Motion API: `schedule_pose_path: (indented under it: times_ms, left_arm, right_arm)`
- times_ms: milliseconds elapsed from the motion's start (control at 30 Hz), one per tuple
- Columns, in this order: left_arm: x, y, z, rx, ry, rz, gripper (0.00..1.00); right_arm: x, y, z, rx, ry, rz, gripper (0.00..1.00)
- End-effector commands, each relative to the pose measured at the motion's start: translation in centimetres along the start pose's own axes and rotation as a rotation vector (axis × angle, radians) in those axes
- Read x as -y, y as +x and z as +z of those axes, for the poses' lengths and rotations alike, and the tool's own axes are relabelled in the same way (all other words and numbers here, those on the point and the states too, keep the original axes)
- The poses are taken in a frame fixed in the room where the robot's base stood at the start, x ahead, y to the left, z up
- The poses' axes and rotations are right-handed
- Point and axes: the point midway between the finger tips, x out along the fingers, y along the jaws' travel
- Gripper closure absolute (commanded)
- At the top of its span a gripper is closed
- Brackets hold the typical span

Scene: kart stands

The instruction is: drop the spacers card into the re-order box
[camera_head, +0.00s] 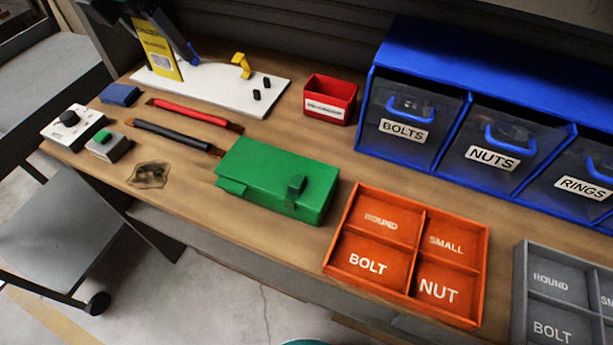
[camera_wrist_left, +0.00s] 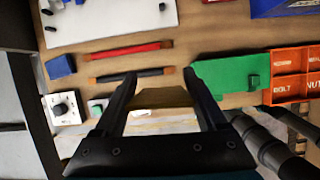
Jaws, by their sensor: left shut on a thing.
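The yellow card (camera_head: 160,60), with dark print and a pale panel, is upright at the upper left of the head view. My left gripper (camera_head: 170,42) is shut on it near its top. In the left wrist view the card (camera_wrist_left: 160,97) shows foreshortened between the two dark fingers of my left gripper (camera_wrist_left: 160,82). The red open-topped box (camera_head: 319,86) with a white label stands at the back of the bench, to the right of the held card. Its label is too blurred to read surely. My right gripper is not identifiable in view.
A white board (camera_head: 205,85) with a yellow bracket (camera_head: 242,66) lies left of the red box. Blue bins (camera_head: 450,68) stand to its right. A green case (camera_head: 270,170), an orange tray (camera_head: 405,210) and red and black tools lie in front.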

Motion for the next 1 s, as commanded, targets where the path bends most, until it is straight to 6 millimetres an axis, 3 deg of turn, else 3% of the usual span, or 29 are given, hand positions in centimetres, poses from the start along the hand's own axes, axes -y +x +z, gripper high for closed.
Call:
schedule_pose_path:
  times_ms: [233,367,800,1000]
  left_arm:
    - [-0.4,-0.2,0.2,0.001,-0.058,0.023,0.78]
    - [-0.4,0.8,-0.3,-0.003,-0.058,0.023,0.78]
    - [-0.3,11.2,-4.8,-0.006,-0.055,0.02,0.78]
    - [-0.4,13.9,-5.8,-0.001,-0.055,0.022,0.78]
  right_arm:
    - [0.1,0.1,0.0,0.0,0.001,-0.001,0.5]
    - [0.0,0.3,0.1,0.001,0.0,0.0,0.5]
    - [-0.2,2.2,0.3,0.002,0.0,0.003,0.5]
    - [-0.2,2.6,0.3,0.001,0.0,0.003,0.5]
